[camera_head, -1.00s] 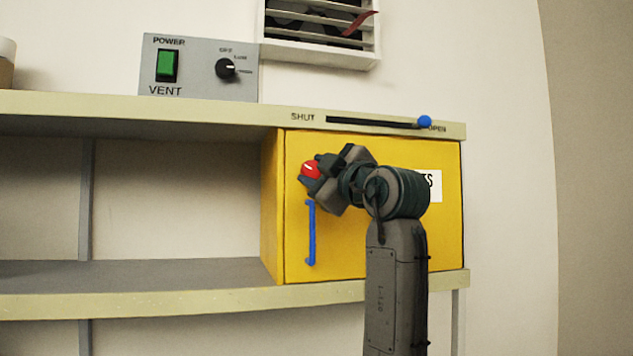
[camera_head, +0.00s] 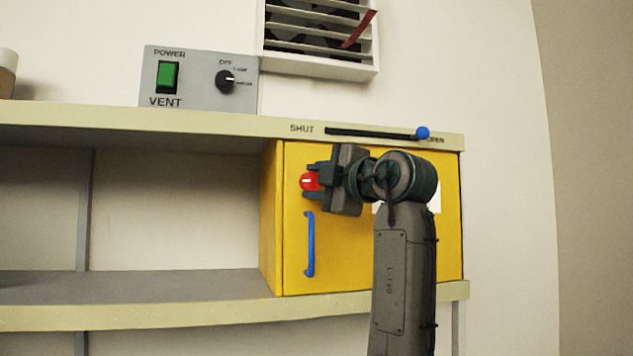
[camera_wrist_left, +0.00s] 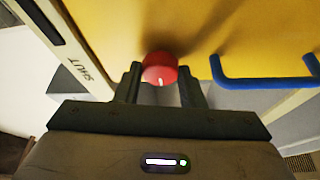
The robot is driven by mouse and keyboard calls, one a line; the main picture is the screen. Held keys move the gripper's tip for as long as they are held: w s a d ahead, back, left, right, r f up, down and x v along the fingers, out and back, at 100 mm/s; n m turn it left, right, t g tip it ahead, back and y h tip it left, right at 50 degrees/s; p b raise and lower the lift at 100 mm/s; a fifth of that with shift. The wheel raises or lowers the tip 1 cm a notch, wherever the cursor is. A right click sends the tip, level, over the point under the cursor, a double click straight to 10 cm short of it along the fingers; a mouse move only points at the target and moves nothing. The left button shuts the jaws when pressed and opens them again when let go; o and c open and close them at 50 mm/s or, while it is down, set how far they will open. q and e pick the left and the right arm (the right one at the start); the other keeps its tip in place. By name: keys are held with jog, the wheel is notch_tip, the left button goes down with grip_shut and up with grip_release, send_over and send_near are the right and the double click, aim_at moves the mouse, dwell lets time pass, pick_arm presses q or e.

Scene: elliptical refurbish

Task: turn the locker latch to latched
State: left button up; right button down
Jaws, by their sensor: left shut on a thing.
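The yellow locker (camera_head: 365,265) sits under the shelf, its door closed. The red round latch (camera_head: 309,181) is at the upper left of the door, with a white mark on its face. My left gripper (camera_head: 312,182) is shut on the latch; in the left wrist view the latch (camera_wrist_left: 160,70) sits between its two fingertips (camera_wrist_left: 160,82). The white mark lies about level in the head view. The fingers hide part of the latch. My right gripper is not in view.
A blue handle (camera_head: 309,244) stands on the door below the latch. A slider with a blue knob (camera_head: 422,133) is at its OPEN end on the shelf edge above. A vent control panel (camera_head: 198,77) stands on the shelf. The open shelf bay to the left is empty.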

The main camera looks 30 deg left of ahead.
pick_arm(q)
jog(key=o, duration=1)
jog(key=shift+w, duration=0.1)
jog(key=shift+d+f+b, duration=0.2)
jog(key=shift+d+b, duration=0.15)
jog(key=shift+d, duration=0.1)
jog(key=b+v, duration=0.3)
jog(key=v, duration=0.6)
jog(key=shift+s+d+r+b, duration=0.1)
jog(key=shift+s+d+b, duration=0.2)
jog(key=shift+d+b, duration=0.1)
